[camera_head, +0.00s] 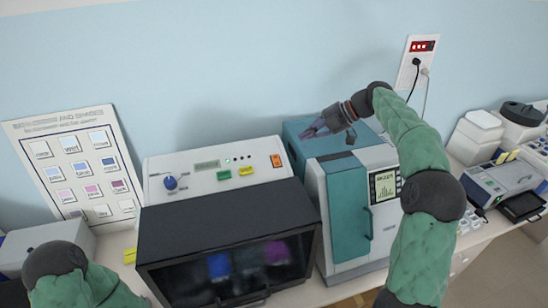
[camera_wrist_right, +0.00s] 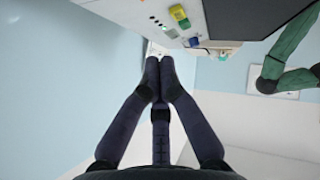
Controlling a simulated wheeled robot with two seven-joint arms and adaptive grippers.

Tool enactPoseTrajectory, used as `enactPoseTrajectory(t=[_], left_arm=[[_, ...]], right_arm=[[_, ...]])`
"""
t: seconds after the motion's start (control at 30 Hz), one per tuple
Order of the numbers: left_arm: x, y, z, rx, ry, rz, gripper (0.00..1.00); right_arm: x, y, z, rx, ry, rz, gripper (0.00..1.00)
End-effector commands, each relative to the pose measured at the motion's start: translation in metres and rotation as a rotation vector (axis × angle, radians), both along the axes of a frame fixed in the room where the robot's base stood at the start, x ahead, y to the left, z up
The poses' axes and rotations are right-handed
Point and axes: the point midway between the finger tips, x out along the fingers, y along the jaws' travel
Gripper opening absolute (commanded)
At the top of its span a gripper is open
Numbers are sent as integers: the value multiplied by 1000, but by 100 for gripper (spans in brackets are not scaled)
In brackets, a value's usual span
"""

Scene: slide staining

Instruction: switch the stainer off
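The stainer has a dark, windowed front (camera_head: 225,235) and a white control panel (camera_head: 200,165) on top. The panel carries a blue knob (camera_head: 170,182), a small display, a green button (camera_head: 223,175), a yellow button (camera_head: 246,170) and an orange switch (camera_head: 277,160) at its right end. The switch's position is too small to read. My right gripper (camera_head: 312,130) is above and right of the orange switch, apart from it, over the teal-topped machine. In the wrist view its fingertips (camera_wrist_right: 160,64) are together with nothing between them. My left gripper is out of frame; only its arm shows at lower left.
A teal and white machine (camera_head: 349,210) with a screen stands close on the stainer's right. A wall socket (camera_head: 416,60) with a red switch and plugged cables is behind. A label board (camera_head: 75,160) leans at left. More devices (camera_head: 500,180) stand far right.

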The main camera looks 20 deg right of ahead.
Motion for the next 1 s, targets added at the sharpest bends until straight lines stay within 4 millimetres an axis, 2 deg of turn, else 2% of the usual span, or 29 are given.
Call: enactPoseTrajectory(t=[0.17, 0.67, 0.8, 1.0], left_arm=[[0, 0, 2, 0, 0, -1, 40], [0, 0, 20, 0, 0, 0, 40], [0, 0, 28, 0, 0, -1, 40], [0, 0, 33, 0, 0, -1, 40]], right_arm=[[4, 8, -6, 0, -1, 1, 0], [31, 72, -61, 0, 1, 0, 0], [41, 72, -80, 0, 2, -2, 0], [49, 71, -94, 0, 0, -2, 0]])
